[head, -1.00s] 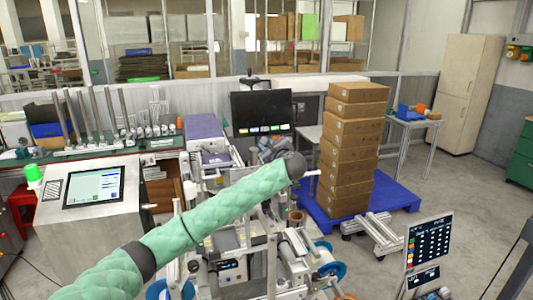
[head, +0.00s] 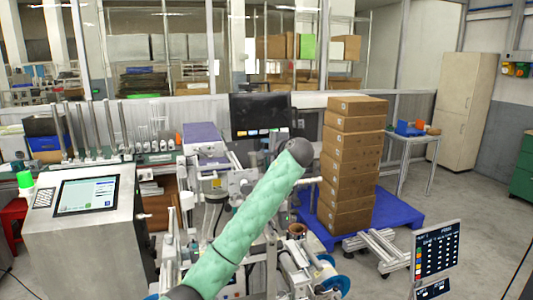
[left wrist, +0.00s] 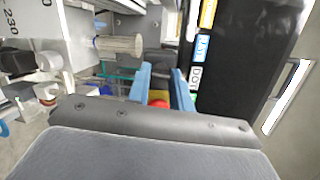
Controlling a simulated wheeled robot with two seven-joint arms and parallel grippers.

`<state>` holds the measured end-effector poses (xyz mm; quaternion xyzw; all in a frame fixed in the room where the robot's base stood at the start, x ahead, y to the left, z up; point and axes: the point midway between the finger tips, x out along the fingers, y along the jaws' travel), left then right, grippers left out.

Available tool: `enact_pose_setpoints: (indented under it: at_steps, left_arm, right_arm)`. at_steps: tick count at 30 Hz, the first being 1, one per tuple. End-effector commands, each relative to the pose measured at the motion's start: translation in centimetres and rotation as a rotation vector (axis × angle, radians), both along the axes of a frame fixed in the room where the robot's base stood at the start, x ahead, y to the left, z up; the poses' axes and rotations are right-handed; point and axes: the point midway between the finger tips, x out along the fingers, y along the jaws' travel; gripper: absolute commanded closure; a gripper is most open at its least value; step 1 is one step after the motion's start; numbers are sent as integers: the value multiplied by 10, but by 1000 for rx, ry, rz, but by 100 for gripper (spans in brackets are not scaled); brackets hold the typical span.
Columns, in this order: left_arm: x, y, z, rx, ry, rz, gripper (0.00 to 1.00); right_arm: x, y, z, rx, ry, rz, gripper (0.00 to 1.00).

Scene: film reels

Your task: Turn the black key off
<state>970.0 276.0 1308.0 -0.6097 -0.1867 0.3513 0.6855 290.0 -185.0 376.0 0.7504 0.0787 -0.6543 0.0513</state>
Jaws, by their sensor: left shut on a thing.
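In the left wrist view, my left gripper (left wrist: 161,72) has two blue fingers with a narrow gap between them. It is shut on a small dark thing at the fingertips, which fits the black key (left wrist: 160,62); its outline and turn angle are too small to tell. A rounded red thing (left wrist: 158,103) shows lower down between the fingers. In the head view my green-sleeved left arm reaches up over the machine, and its far end hides the gripper and the key. My right gripper is not in view.
A black panel with coloured labels (left wrist: 225,50) stands close right of the fingers. In the head view, a dark monitor (head: 261,116) is behind the arm. Stacked cartons (head: 352,165) stand on a blue pallet (head: 395,211) to the right. A touchscreen console (head: 87,195) is at left.

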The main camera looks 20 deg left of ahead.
Motion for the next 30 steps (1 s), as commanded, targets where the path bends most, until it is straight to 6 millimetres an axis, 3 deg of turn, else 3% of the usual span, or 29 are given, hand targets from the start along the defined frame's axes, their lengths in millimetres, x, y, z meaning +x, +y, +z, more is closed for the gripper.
enact_pose_setpoints:
  at_steps: [10,26,27,28,30]
  left_arm:
    - [0,-1,-5,-116,-70,31,100]
    - [0,-1,-5,-137,-83,36,100]
    - [0,-1,-5,-136,-82,36,76]
    - [0,-1,-5,-136,-83,36,70]
    - [0,-1,-4,-136,-85,36,69]
  right_arm:
    - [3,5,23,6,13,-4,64]
    - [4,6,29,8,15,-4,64]
    - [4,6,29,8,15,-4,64]
    - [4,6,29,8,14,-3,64]
    - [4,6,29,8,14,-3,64]
